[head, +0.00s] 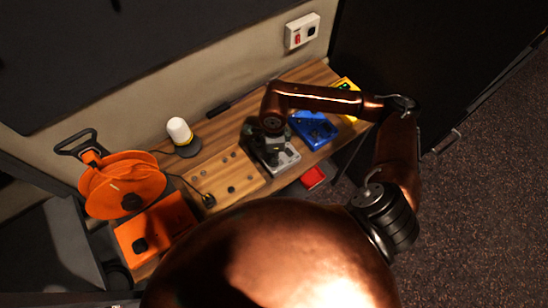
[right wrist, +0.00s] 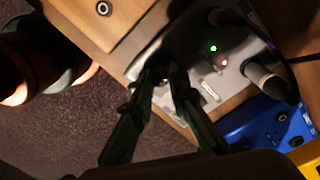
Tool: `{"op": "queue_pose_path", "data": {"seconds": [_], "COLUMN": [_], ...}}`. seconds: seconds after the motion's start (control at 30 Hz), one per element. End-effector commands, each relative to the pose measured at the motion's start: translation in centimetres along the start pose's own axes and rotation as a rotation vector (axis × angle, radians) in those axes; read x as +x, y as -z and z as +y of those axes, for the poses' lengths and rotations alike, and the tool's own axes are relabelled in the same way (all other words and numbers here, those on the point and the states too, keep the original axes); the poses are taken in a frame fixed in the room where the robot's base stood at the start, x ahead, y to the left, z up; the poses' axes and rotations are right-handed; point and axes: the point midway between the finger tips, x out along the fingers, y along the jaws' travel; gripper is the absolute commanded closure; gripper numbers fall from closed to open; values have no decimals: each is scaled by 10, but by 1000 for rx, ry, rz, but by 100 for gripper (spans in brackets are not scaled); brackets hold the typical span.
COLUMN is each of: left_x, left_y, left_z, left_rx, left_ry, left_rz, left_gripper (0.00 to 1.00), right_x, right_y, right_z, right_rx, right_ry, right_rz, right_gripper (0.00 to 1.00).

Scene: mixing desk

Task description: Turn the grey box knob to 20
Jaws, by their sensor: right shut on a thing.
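The grey box (head: 289,161) sits on the wooden desk, near its front edge, partly covered by my right gripper (head: 266,148). In the right wrist view the grey box (right wrist: 190,50) shows a lit green light, a red light and dark-and-grey fittings. My right gripper's fingers (right wrist: 161,76) come together at the box's near end, shut on the grey box knob, which they mostly hide. The knob's pointer and any scale numbers are too dark and small to read. My left gripper is not in view.
A blue box (head: 314,130) and a yellow box (head: 346,86) stand to the right. A wooden panel (head: 222,172), an orange box (head: 155,230), an orange cable reel (head: 122,185) and a white lamp (head: 180,132) are on the left. A red bin (head: 314,177) is below the desk edge.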

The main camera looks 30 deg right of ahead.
Motion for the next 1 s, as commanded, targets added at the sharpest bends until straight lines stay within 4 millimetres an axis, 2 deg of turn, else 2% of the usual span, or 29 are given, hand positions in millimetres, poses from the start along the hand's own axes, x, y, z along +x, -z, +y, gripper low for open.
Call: {"op": "queue_pose_path", "data": {"seconds": [0.23,0.7,0.73,1.0], "left_x": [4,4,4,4], "left_y": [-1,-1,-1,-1], "left_z": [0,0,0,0], "left_rx": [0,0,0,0], "left_ry": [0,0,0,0], "left_rz": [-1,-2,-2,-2], "left_gripper": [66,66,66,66], "right_x": [0,-1,-1,-1], "right_y": [0,-1,-1,0], "right_z": [-1,-1,-1,-1], "right_rx": [70,84,84,83], "right_ry": [2,3,3,2], "right_rz": [-5,-6,-6,-5], "right_gripper": [100,100,84,67]}}
